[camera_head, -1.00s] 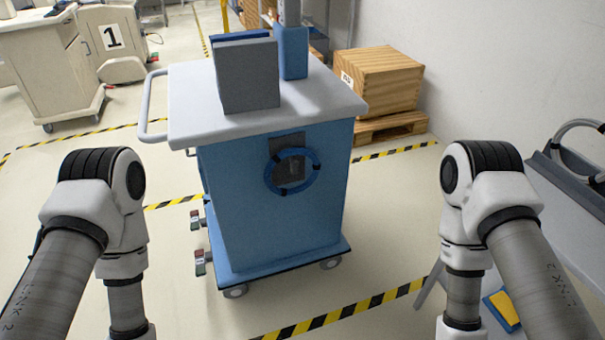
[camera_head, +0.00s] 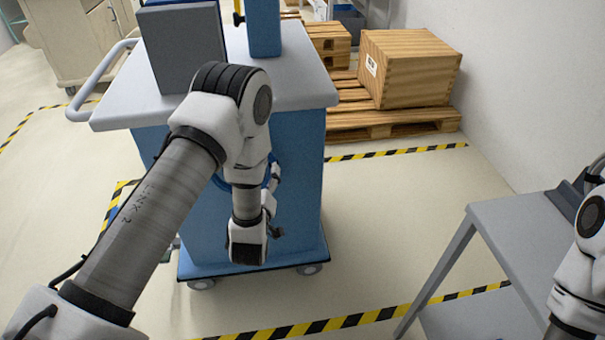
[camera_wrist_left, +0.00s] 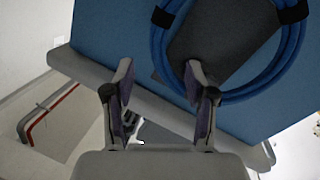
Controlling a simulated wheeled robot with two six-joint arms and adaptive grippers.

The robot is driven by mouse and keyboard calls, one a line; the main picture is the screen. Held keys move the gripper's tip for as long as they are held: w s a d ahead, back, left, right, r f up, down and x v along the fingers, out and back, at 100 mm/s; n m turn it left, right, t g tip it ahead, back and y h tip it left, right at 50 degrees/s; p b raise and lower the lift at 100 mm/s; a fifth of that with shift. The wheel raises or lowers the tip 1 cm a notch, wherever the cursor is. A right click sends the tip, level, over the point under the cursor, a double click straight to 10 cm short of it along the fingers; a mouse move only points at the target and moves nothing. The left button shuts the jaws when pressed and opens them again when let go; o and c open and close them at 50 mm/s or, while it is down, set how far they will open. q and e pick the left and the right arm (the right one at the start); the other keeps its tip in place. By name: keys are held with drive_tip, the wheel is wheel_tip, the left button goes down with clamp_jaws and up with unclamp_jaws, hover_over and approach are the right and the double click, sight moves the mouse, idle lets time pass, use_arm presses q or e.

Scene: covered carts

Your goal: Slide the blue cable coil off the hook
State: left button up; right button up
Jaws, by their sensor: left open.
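The blue cable coil (camera_wrist_left: 290,62) hangs against a dark grey plate (camera_wrist_left: 222,38) on the blue cart side in the left wrist view, with black ties around it. My left gripper (camera_wrist_left: 160,82) is open and empty. Its right finger overlaps the coil's lower left edge in that view; I cannot tell whether they touch. The hook itself cannot be made out. In the head view my left arm covers most of the coil, and only a small blue arc (camera_head: 274,158) shows beside it. My right arm shows at the right edge, its gripper out of frame.
The cart's pale top (camera_head: 300,85) carries a grey box-like item (camera_head: 182,48) and a blue one (camera_head: 263,28). A grey table (camera_head: 520,225) stands at right. A wooden crate (camera_head: 408,68) sits on a pallet behind. The floor between cart and table is clear.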

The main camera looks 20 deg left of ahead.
use_arm(q)
drive_tip(key=x, duration=0.8)
drive_tip(key=shift+a+r, duration=0.1)
use_arm(e)
drive_tip(key=shift+s+a+f, duration=0.1)
drive_tip(key=shift+f, duration=0.2)
use_arm(q)
drive_tip(key=shift+s, duration=0.1)
clamp_jaws()
drive_tip(key=shift+r+p, duration=0.5)
drive_tip(key=shift+r, duration=0.15)
drive_tip(key=d+p+v, duration=0.1)
drive_tip(key=d+v, duration=0.1)
drive_tip(key=v, duration=0.7)
drive_tip(key=shift+d, duration=0.2)
use_arm(e)
drive_tip(key=shift+r, duration=1.2)
use_arm(q)
drive_tip(key=shift+f+p, duration=0.1)
drive_tip(key=shift+p, duration=0.2)
